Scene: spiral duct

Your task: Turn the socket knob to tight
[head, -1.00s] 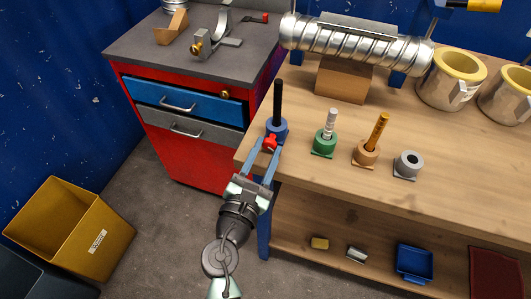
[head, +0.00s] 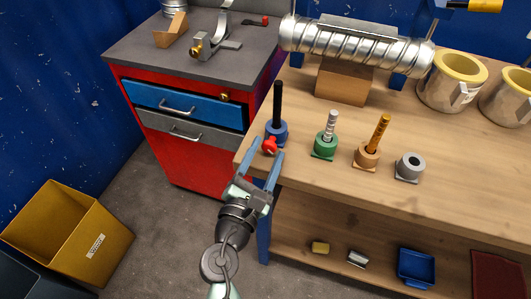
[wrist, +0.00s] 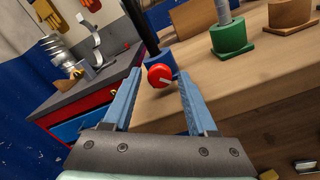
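The socket knob (head: 269,146) is red and sits on the front of a blue socket (head: 277,131) that holds an upright black rod (head: 277,100), at the left front corner of the workbench. In the wrist view the knob (wrist: 160,75) is a red disc with a pale pointer line aimed to the right and slightly down. My gripper (head: 262,164) is open and empty. Its blue fingers point at the knob, which shows between and just beyond the fingertips (wrist: 159,84) in the wrist view. I cannot tell any tight marking.
A green socket (head: 325,147), an orange-brown socket (head: 367,155) and a grey socket (head: 409,166) stand to the right on the bench. A spiral duct (head: 355,45) lies behind them. A red cabinet (head: 190,160) stands left of the bench. The floor in front is clear.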

